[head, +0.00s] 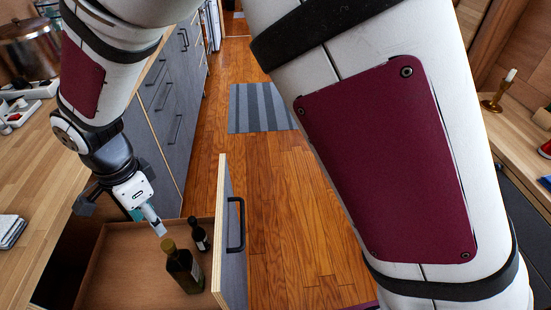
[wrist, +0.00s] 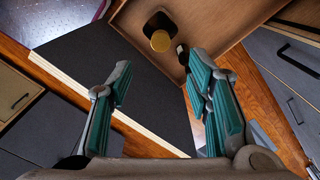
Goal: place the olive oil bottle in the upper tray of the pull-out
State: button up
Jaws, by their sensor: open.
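The pull-out's upper tray (head: 125,262) is open, with a light wood floor; its wooden floor also shows in the wrist view (wrist: 215,22). A dark green bottle with a gold cap, seemingly the olive oil bottle (head: 184,272), stands upright in the tray near the front panel. In the wrist view I look down on its gold cap (wrist: 160,41), beyond the fingertips. My gripper (head: 158,228) is above the tray, just left of the bottle's cap in the head view. In the wrist view my gripper (wrist: 162,75) is open and empty, its teal fingers apart.
A smaller dark bottle (head: 200,238) stands in the tray behind the green one. The pull-out's front panel (head: 231,245) has a black handle. Grey cabinets (head: 165,100) run behind, a counter (head: 40,165) lies left. Wooden floor (head: 285,220) is clear to the right.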

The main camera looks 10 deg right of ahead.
jog(key=d+r+n+t, duration=0.1)
jog(key=d+r+n, duration=0.1)
jog(key=d+r, duration=0.7)
jog(key=d+r+n+t, duration=0.15)
jog(key=d+r, duration=0.45)
jog(key=d, duration=0.7)
jog(key=s+d+r+n, duration=0.2)
jog(key=s+d+n, duration=0.4)
jog(key=s+d, duration=0.8)
jog(key=shift+s+d+r, duration=0.3)
jog(key=shift+d+r, duration=0.1)
jog(key=shift+d, duration=0.65)
jog(key=shift+r+t, duration=0.1)
jog(key=shift+t, duration=0.15)
